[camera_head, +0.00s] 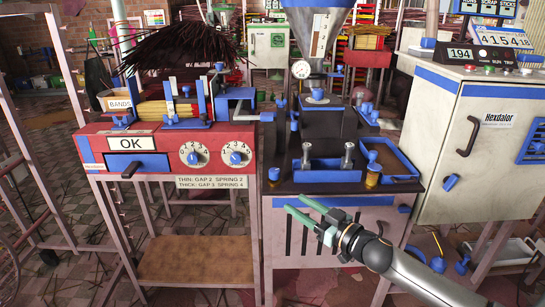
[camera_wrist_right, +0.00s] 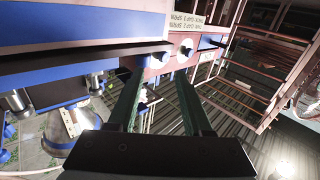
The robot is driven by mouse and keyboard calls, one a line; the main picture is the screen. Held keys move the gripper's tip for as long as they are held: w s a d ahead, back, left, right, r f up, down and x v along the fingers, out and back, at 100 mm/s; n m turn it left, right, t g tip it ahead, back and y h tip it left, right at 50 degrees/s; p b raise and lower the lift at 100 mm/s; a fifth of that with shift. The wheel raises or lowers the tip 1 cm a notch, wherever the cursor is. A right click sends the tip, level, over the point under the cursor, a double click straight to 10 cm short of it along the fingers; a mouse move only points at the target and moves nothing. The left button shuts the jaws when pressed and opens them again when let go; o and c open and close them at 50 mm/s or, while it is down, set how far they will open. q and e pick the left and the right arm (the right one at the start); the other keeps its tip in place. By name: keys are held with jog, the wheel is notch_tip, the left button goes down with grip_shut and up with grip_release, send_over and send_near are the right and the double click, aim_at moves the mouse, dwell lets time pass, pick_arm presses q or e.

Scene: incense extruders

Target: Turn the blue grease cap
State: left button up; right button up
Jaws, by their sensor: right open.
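A blue cap (camera_head: 373,157) with a knob shape sits upright on a brass-coloured cup at the front right of the extruder's dark top; it looks like the grease cap. Another small blue piece (camera_head: 274,173) is at the top's front left edge. My right gripper (camera_head: 294,204) is open and empty, in front of the extruder's white front panel. Its green fingers point left, below and left of the cap, and are clear of it. In the right wrist view the open fingers (camera_wrist_right: 159,72) have nothing between them. The cap cannot be made out there. My left gripper is out of view.
The extruder's dark top (camera_head: 330,178) overhangs near my right fingers. A red machine (camera_head: 150,165) with dials stands to the left. A white cabinet (camera_head: 485,135) stands to the right. A blue-rimmed tray (camera_head: 407,178) lies beside the cap.

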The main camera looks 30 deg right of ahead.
aim_at(278, 174)
jog(key=d+r, duration=0.1)
jog(key=w+d+r, duration=0.1)
jog(key=shift+d+r, duration=0.25)
jog(key=shift+d, duration=0.15)
jog(key=shift+w+m, duration=0.2)
jog(key=shift+m, duration=0.1)
jog(key=shift+w, duration=0.6)
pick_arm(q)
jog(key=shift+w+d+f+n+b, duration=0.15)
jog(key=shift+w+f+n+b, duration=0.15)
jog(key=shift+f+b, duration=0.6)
pick_arm(e)
jog(key=shift+w+a, duration=0.35)
jog(key=shift+w, duration=1.45)
jog(key=shift+w+a, duration=0.35)
jog(key=shift+w, duration=1.4)
jog(key=shift+w+a, duration=0.35)
jog(key=shift+w, duration=1.45)
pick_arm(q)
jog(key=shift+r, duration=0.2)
pick_arm(e)
jog(key=shift+c, duration=0.2)
grip_shut()
